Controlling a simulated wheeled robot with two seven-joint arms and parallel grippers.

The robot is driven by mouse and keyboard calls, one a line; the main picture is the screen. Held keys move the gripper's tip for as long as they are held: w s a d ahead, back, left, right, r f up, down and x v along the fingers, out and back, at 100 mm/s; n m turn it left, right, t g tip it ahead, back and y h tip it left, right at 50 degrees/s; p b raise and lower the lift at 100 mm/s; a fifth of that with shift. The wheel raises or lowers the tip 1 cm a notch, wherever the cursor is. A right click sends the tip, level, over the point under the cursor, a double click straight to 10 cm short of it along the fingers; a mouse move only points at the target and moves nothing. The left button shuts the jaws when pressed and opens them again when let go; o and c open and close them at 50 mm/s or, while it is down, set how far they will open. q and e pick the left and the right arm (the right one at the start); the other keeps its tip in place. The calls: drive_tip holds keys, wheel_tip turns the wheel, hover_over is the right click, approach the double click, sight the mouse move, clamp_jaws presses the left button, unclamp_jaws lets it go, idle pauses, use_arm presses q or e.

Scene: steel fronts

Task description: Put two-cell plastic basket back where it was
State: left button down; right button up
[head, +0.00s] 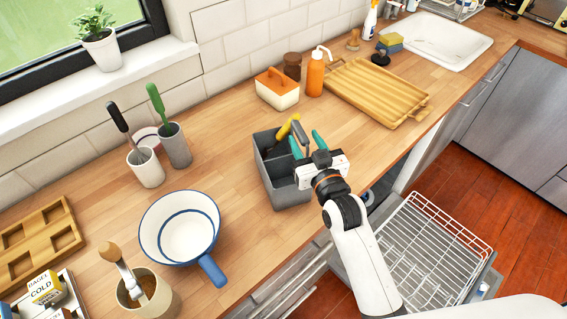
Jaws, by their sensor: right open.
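The grey two-cell plastic basket (288,196) stands upright on the wooden counter, near its front edge. A yellow-handled item (288,127) and a dark item lie in its far cell. The near cell looks empty in the part I see. My right gripper (307,144) is at the basket's right side, over its rim, with its teal fingertips apart. A grey upright piece (300,132) shows between the fingertips; I cannot tell whether it belongs to the basket. The gripper hides part of the basket's right side. My left gripper is not in view.
An orange-topped box (277,91), orange bottle (315,73) and wooden tray (376,92) stand behind. A blue-rimmed pan (184,226) and utensil cups (175,147) are left. Below the counter, a dishwasher rack (432,250) is pulled out. Bare counter lies left of the basket.

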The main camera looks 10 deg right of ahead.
sight(300, 133)
drive_tip(key=shift+w+a+f+p, duration=0.1)
drive_tip(key=shift+w+a+p, duration=0.15)
drive_tip(key=shift+w, duration=0.7)
drive_tip(key=shift+w+a+f+p, duration=0.1)
drive_tip(key=shift+w+a+p, duration=0.1)
drive_tip(key=shift+w, duration=0.75)
drive_tip(key=shift+r, duration=0.15)
clamp_jaws()
